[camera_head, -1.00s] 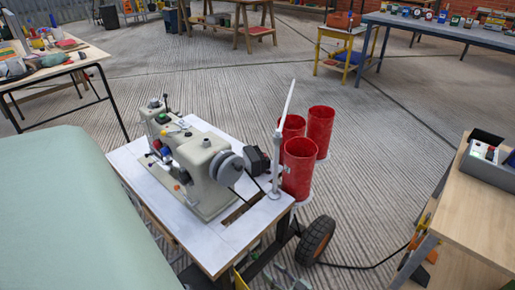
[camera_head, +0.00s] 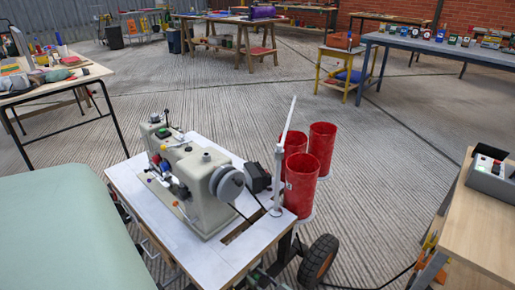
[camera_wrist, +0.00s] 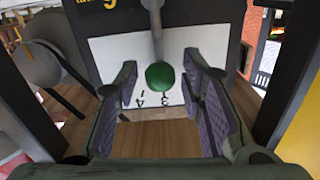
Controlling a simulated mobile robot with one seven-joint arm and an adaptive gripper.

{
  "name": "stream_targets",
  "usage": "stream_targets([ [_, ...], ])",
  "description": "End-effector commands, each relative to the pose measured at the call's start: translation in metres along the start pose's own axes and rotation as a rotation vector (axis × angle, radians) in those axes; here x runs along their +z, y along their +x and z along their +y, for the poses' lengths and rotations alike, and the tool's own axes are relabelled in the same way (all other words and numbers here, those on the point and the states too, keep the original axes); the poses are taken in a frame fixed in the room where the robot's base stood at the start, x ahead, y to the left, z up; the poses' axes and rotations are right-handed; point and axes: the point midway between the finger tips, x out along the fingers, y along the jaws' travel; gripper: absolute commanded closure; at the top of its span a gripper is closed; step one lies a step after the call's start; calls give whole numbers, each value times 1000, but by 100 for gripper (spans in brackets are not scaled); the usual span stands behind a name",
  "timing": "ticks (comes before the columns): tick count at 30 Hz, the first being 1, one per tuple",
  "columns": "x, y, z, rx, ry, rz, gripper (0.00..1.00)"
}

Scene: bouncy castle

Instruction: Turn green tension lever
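A green ball knob (camera_wrist: 160,75) sits at the end of a grey lever shaft (camera_wrist: 155,28) in the wrist view. Behind it is a white plate (camera_wrist: 112,62) with printed digits, on a black panel. My gripper (camera_wrist: 160,82) is open, its purple-padded fingers on either side of the knob. I see gaps between the knob and both fingers; depth is hard to judge. In the head view my gripper is not visible. A sewing machine (camera_head: 195,185) stands on a white-topped cart there, and I cannot tell whether the lever is on it.
Red cylinders (camera_head: 302,182) stand beside the cart (camera_head: 205,255). A green padded surface (camera_head: 70,230) fills the lower left, and a wooden table (camera_head: 482,225) stands at right. Ribbed floor is open behind the cart. A wooden surface (camera_wrist: 155,138) lies below the knob.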

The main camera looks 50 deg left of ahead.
Motion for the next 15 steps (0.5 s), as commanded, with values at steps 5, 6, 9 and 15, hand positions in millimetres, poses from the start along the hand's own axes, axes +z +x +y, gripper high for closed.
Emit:
stream_targets([
  [5,0,0,0,0,0,0,78],
  [6,0,0,0,0,0,0,81],
  [9,0,0,0,0,0,0,87],
  [15,0,0,0,0,0,0,100],
])
